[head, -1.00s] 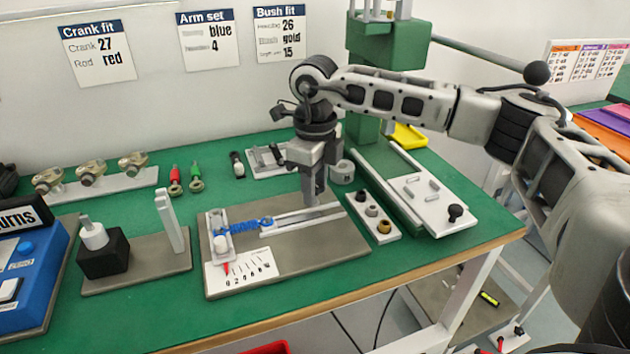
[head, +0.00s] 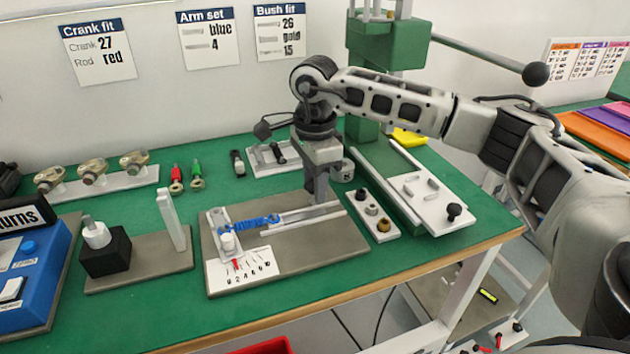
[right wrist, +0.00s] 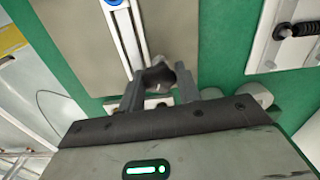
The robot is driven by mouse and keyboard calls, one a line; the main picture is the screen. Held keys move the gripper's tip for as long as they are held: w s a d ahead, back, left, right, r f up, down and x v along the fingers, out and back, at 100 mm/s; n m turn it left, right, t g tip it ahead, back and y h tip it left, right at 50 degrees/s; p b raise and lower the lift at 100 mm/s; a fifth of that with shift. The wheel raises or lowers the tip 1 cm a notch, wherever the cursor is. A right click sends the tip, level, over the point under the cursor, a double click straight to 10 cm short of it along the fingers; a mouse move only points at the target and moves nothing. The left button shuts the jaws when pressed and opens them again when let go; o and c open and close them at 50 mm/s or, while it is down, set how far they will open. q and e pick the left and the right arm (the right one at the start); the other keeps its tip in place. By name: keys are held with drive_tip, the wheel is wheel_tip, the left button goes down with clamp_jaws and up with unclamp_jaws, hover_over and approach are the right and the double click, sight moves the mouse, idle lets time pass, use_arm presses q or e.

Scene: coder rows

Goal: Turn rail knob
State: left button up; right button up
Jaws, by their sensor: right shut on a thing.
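A grey base board (head: 340,248) on the green bench carries a white rail (head: 300,219), a blue spring (head: 256,225) and a white scale card (head: 240,268) with a red pointer (head: 236,265) near its low numbers. My right gripper (head: 319,196) points down over the right end of the rail. In the right wrist view, its fingers (right wrist: 160,90) are shut on a dark rounded knob (right wrist: 158,75) at the rail's end. The head view hides the knob behind the fingers. My left gripper is out of view.
A white strip with several round bushes (head: 372,210) lies just right of the board. A white plate with a black knob (head: 454,212) stands farther right. A black block (head: 104,256) on another base is to the left.

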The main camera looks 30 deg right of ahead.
drive_tip(key=shift+n, duration=0.9)
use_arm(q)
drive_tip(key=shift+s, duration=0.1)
use_arm(e)
drive_tip(key=o, duration=1)
drive_tip(key=shift+c, duration=0.2)
use_arm(q)
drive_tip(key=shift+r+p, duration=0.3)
drive_tip(key=shift+p, duration=0.55)
use_arm(e)
wheel_tip(320, 180, up, 16)
